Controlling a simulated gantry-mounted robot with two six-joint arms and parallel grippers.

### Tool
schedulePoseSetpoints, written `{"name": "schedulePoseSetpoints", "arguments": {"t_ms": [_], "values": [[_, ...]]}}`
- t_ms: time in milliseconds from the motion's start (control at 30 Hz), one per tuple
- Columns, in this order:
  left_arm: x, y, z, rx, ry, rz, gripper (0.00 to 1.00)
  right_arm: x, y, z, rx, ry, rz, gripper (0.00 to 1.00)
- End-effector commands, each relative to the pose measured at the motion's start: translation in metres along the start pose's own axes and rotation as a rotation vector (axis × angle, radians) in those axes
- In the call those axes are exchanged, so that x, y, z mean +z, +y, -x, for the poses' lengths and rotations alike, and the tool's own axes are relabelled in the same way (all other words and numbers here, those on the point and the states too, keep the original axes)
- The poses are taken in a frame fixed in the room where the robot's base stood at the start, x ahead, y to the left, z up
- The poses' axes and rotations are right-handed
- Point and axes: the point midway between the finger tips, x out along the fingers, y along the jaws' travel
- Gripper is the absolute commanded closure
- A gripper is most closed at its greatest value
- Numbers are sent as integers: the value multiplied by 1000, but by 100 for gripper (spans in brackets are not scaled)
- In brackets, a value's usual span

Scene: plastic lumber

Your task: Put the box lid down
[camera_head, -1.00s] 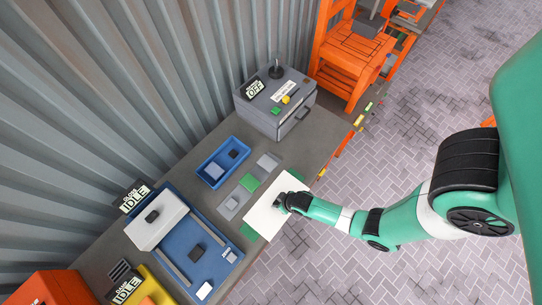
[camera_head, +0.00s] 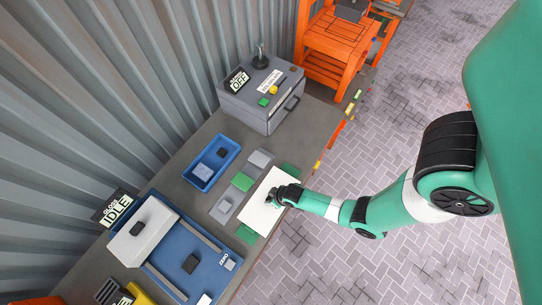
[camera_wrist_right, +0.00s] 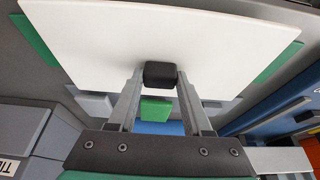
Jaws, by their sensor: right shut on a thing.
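The box lid looks to be the flat white panel (camera_head: 259,214) at the bench's front edge in the head view. My right gripper (camera_head: 276,197) is shut on its small black knob. In the right wrist view the white panel (camera_wrist_right: 160,28) spans the top, and the black knob (camera_wrist_right: 160,75) sits between the two fingers of the right gripper (camera_wrist_right: 160,85). Green pads (camera_head: 247,234) show past two opposite ends of the panel. I cannot tell whether the panel touches the bench or hovers just above it. My left gripper is not in view.
Grey and green blocks (camera_head: 242,181) lie in a row behind the panel. A blue tray (camera_head: 228,143) with a dark block stands further back. A grey machine (camera_head: 244,103) stands beyond, and a blue station (camera_head: 205,250) with a white cover (camera_head: 140,240) is at lower left.

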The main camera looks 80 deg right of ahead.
Motion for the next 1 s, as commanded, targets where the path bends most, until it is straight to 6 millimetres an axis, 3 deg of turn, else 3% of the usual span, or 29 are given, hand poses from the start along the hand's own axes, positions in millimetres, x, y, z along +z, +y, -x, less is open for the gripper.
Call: {"name": "schedulePoseSetpoints", "arguments": {"t_ms": [33,200,567,667,1000], "values": [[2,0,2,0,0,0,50,1,0,-2,0,0,0,49],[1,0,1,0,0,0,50,0,0,-1,0,0,0,21],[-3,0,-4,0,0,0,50,-2,0,6,0,0,0,21],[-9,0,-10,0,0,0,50,-2,0,22,0,1,0,21],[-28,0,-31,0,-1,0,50,-2,0,103,0,1,1,21]]}}
